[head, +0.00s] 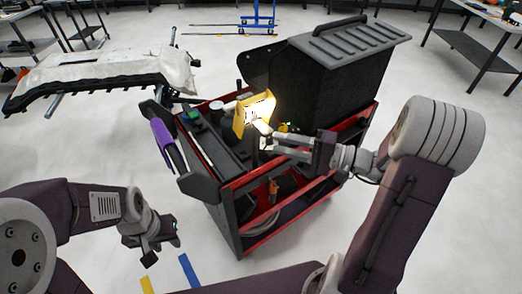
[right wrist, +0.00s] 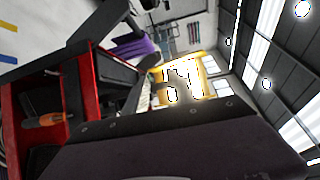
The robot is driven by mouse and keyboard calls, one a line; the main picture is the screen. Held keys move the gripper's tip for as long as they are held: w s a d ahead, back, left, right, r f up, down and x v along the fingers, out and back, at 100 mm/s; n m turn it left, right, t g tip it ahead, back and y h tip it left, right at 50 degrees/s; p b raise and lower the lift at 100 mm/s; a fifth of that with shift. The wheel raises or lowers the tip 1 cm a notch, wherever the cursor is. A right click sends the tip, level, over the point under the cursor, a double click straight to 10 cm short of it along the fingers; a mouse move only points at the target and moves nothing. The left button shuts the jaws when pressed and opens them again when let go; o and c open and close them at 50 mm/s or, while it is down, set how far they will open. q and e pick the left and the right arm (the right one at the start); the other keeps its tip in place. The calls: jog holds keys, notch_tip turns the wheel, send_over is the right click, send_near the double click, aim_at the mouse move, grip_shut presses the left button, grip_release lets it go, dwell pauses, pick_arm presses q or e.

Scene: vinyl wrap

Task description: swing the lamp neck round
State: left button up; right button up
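The lamp has a lit yellow head (head: 254,113) above the red and black tool cart. It also shows as a bright yellow frame in the right wrist view (right wrist: 209,66). The lamp's neck is mostly hidden behind the head and my right gripper. My right gripper (head: 265,137) reaches in from the right, its tips right beside the lamp head's lower right side. I cannot tell whether it touches the lamp or holds its neck. My left gripper (head: 160,250) is low at the left, away from the cart, with its fingers apart and empty.
The tool cart (head: 240,215) has a large black bin (head: 345,75) at its back right. A pale bumper-like panel (head: 110,75) on a stand is at the back left. The floor around is open.

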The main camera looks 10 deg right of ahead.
aim_at(256, 126)
jog(key=shift+t, duration=0.8)
jog(key=x, duration=0.5)
jog(key=w+d+r+p+x, duration=0.1)
jog(key=x, duration=0.2)
jog(key=shift+w+a, duration=0.25)
jog(key=shift+a, duration=0.1)
grip_shut()
dwell(0.4)
